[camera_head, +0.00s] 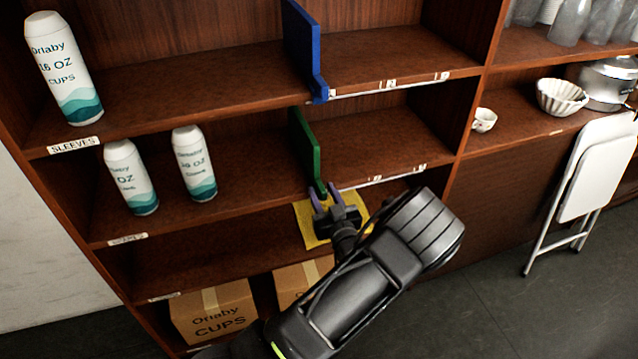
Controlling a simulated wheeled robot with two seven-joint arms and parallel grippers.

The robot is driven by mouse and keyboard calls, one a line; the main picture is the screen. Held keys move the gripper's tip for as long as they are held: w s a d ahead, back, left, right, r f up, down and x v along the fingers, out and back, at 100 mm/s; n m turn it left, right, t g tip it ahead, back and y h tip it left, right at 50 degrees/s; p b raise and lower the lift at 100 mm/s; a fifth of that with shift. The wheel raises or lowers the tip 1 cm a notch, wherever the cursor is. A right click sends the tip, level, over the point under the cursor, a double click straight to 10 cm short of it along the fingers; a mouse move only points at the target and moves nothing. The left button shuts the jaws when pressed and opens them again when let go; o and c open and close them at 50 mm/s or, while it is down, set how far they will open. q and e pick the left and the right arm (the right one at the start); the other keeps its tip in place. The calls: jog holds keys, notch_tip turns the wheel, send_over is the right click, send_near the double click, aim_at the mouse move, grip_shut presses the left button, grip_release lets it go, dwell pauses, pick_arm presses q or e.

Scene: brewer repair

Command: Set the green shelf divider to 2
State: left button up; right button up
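The green shelf divider (304,146) stands upright on the middle shelf, left of that shelf's pale number strip (385,178). The strip's digits are too small to read surely. My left gripper (327,196) is at the divider's lower front end, at the shelf's front edge. Its two purple fingers are apart, with the divider's green front tip at or between their ends; I cannot tell whether they touch it. My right gripper is not in view.
A blue divider (302,45) stands on the shelf above. Cup sleeves (194,163) stand to the left on the middle shelf. A yellow sheet (310,228) and cardboard boxes (213,311) are below. The middle shelf right of the green divider is clear.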

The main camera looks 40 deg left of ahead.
aim_at(319, 185)
pick_arm(q)
jog(key=shift+x, duration=1.7)
jog(key=shift+c, duration=0.2)
grip_shut()
